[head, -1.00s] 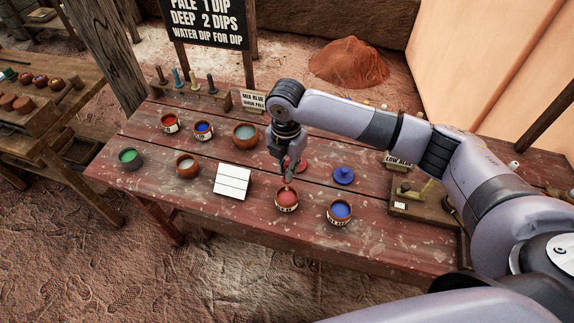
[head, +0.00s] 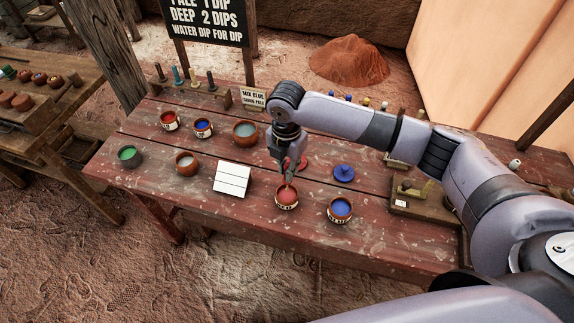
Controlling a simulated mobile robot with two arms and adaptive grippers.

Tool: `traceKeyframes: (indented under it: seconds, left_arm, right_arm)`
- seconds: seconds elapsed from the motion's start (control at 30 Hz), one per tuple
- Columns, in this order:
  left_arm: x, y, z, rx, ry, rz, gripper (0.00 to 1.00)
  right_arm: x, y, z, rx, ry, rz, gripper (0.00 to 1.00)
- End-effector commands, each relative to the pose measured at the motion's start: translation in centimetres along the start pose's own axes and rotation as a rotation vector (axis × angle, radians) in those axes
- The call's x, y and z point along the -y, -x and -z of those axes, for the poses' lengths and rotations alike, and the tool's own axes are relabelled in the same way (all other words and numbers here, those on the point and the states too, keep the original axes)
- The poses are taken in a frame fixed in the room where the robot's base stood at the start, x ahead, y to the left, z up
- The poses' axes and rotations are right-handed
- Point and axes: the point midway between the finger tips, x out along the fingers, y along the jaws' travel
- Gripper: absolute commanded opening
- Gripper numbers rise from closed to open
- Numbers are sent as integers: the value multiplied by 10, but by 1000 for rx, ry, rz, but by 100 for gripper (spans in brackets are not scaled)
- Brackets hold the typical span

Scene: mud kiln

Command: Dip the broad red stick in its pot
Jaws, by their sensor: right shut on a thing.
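My right gripper (head: 288,176) points down just above an open pot of red (head: 286,199) at the front of the red table. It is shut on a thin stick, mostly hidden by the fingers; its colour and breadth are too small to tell. The stick's lower end is at the pot's mouth, and I cannot tell whether it touches the red. A second pot with red (head: 169,121) stands at the back left of the table. My left gripper is not in view.
A blue pot (head: 340,210) stands close right of the red one, with a blue lid (head: 343,173) behind it. A red lid (head: 301,164) lies partly behind my gripper. A white tile (head: 232,179) lies to the left.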

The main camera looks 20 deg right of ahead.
Motion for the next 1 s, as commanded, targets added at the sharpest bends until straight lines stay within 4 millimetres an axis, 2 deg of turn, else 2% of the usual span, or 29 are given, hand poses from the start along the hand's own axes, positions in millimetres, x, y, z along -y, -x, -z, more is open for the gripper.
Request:
traceKeyframes:
  seconds: [1.0]
  left_arm:
    - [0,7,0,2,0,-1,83]
  right_arm:
    - [-1,-1,0,0,1,-1,0]
